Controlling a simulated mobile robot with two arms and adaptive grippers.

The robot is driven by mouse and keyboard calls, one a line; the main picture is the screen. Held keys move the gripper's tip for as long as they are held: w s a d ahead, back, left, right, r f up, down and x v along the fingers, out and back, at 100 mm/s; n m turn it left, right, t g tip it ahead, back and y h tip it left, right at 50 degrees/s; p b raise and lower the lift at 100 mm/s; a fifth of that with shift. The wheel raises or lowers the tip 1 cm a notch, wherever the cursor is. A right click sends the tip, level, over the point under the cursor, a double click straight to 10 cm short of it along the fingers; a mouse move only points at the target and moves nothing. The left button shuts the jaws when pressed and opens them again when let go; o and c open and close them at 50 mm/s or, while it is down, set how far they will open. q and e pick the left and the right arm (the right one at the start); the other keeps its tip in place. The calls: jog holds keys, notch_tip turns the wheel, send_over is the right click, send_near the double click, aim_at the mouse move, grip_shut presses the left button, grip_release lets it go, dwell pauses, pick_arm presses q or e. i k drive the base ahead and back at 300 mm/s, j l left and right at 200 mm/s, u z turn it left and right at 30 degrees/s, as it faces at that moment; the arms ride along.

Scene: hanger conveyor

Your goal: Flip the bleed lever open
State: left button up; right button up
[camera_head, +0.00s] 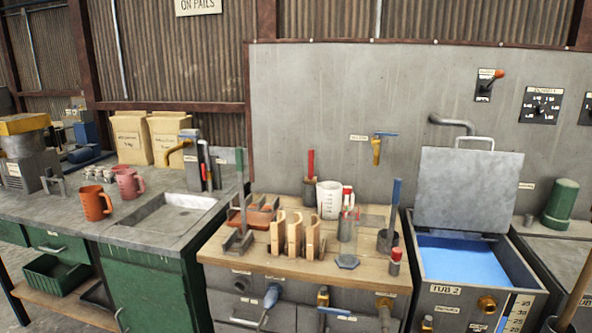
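I cannot tell for sure which lever is the bleed lever, because the small labels are unreadable. A brass valve with a blue lever (386,134) is on the grey wall panel above the wooden bench, and the lever lies level. A switch lever with an orange-red knob (498,74) sits on a dark plate at the upper right, its knob tilted up and right. Below the wooden bench top are a blue-handled fitting (271,297) and a brass valve (322,297). Neither of my grippers shows in the head view.
The wooden bench (290,270) holds wooden racks (293,233), a white beaker (329,199) and upright tools. Tub 2 (446,291), with blue liquid and a raised lid (466,190), stands to the right. A sink counter (150,235) with mugs (96,203) is left.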

aim_at(498, 74)
jog(key=i+l+z, duration=0.1)
jog(key=l, duration=0.35)
jog(key=i+l, duration=0.3)
jog(key=l, duration=0.15)
jog(key=i+l+z, duration=0.15)
jog(key=l, duration=0.3)
jog(key=i+l, duration=0.25)
jog(key=l, duration=0.15)
jog(key=i+l+z, duration=0.15)
jog(key=l, duration=0.25)
jog(key=i+l, duration=0.35)
jog(key=l+z, duration=0.05)
